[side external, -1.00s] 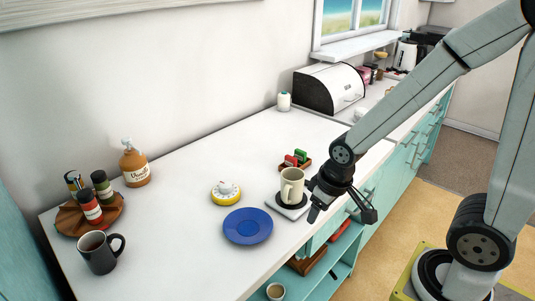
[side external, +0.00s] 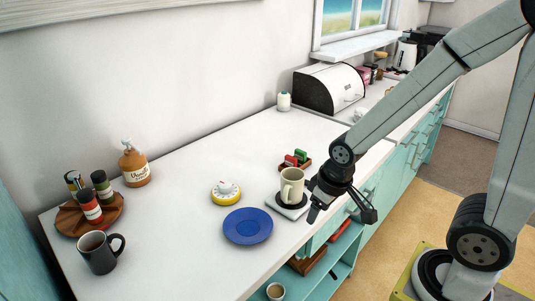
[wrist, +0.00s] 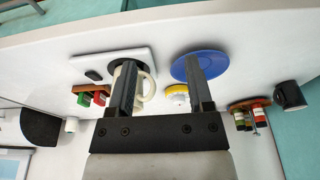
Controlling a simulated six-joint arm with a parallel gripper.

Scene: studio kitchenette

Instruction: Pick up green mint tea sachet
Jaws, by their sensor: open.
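The green sachet (side external: 301,154) stands beside a red sachet (side external: 291,160) in a small wooden tray (side external: 308,167) on the white counter, behind the cream mug. In the wrist view the green sachet (wrist: 84,100) is at the left, outside my fingers. No label can be read on it. My gripper (side external: 341,213) is open and empty at the counter's front edge, in front and to the right of the tray. In the wrist view my gripper (wrist: 160,65) has its fingers apart, with the left one overlapping the mug.
The cream mug (side external: 291,186) sits on a black disc on a white scale-like plate (side external: 299,211), close to my gripper. A blue plate (side external: 248,226), yellow timer (side external: 226,193), dark mug (side external: 100,252) and wooden spice rack (side external: 118,204) stand left.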

